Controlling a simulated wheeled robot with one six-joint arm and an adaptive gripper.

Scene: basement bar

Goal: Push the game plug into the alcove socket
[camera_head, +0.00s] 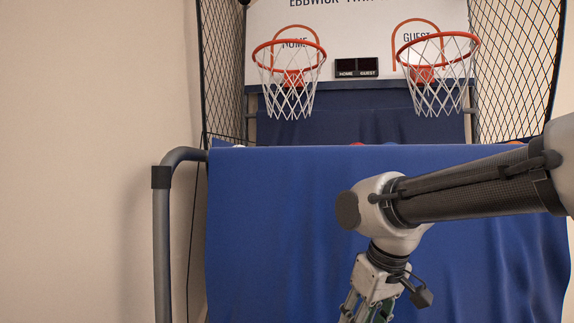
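My gripper (369,305) points down at the bottom edge of the view, in front of the blue cloth of the game. Only its upper part shows. Its fingertips are cut off by the frame, so I cannot see whether it is open, shut or holding anything. A bit of green shows between its parts, too small to identify. Neither the game plug nor the alcove socket is in view. A thin dark line, perhaps a cord (192,235), runs down the wall side behind the game's left post; I cannot tell where it ends.
A two-hoop basketball game fills the middle and right, with a blue cloth front (280,230), a grey tube frame (162,245) and black side netting (222,60). The left hoop (289,47) and right hoop (438,40) hang behind. A bare beige wall (80,160) stands at left.

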